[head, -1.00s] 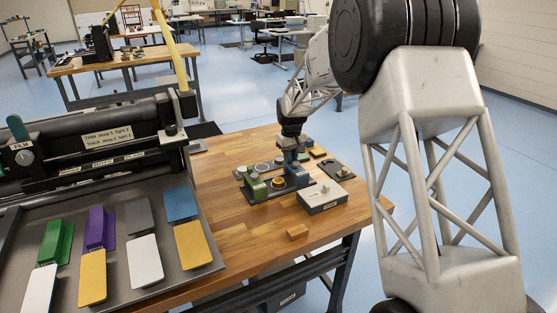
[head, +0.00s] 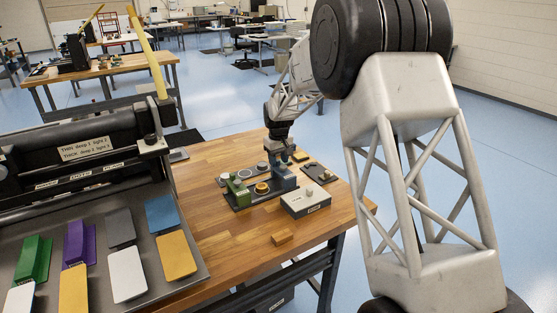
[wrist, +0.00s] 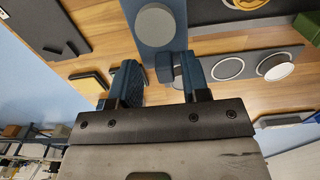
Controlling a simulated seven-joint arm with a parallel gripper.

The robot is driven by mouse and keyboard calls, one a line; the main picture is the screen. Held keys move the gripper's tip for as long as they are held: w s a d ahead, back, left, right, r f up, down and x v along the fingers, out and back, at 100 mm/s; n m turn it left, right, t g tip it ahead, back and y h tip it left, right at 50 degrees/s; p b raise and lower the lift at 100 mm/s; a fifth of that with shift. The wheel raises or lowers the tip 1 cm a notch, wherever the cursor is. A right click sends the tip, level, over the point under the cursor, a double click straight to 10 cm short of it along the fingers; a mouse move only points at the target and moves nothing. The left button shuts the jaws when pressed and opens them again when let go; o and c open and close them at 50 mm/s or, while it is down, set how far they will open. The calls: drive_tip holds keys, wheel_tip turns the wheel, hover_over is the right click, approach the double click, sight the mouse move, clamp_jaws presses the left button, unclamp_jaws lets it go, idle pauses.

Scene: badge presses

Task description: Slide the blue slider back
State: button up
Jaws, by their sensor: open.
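A blue press part (head: 284,182) stands on the dark base on the wooden table, beside a green one (head: 238,190). In the wrist view a flat blue slider (wrist: 176,38) with a pale round disc runs down from the top edge. A small dark blue block (wrist: 166,68) is at its near end; I cannot tell whether it is joined to the slider. My gripper (wrist: 160,82) is open, one finger on each side of this block. The right finger is very close to it; I cannot tell whether they touch. In the head view my gripper (head: 280,152) is just above the blue part, partly blurred together with it.
A dark plate (head: 319,173) and a yellow pad (head: 300,156) lie to the right. A large roller machine (head: 90,150) with coloured plates fills the left. Bare table lies between.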

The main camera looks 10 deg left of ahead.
drive_tip(key=shift+r, duration=3.9)
wheel_tip(320, 180, up, 7)
drive_tip(key=shift+d, duration=0.1)
